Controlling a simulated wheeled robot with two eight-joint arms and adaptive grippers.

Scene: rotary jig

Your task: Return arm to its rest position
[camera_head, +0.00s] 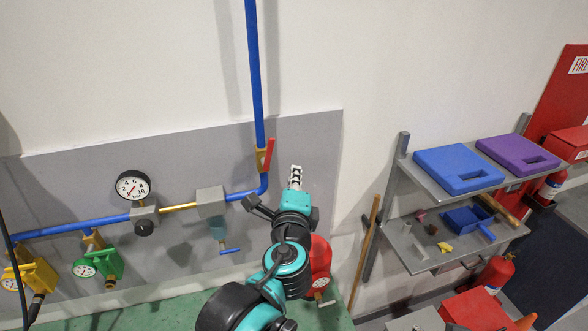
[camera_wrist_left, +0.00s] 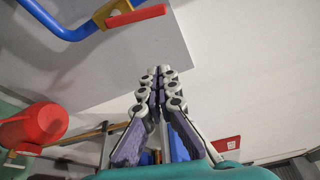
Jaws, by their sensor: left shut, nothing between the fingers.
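My left arm rises from the bottom middle of the head view, in teal and black. Its gripper (camera_head: 296,178) points up, just right of the red-handled valve (camera_head: 268,155) on the blue pipe, and looks apart from it. In the wrist view my left gripper (camera_wrist_left: 159,76) has its fingers together with nothing between them. The red valve handle (camera_wrist_left: 136,19) shows there at the upper left, clear of the fingers. My right gripper is in neither view.
A grey panel (camera_head: 90,180) carries a pressure gauge (camera_head: 132,186) and blue pipe. A red vessel (camera_head: 320,262) stands behind my arm, partly hidden. At right a shelf holds a blue case (camera_head: 458,168) and a purple case (camera_head: 517,155). Bare wall lies above.

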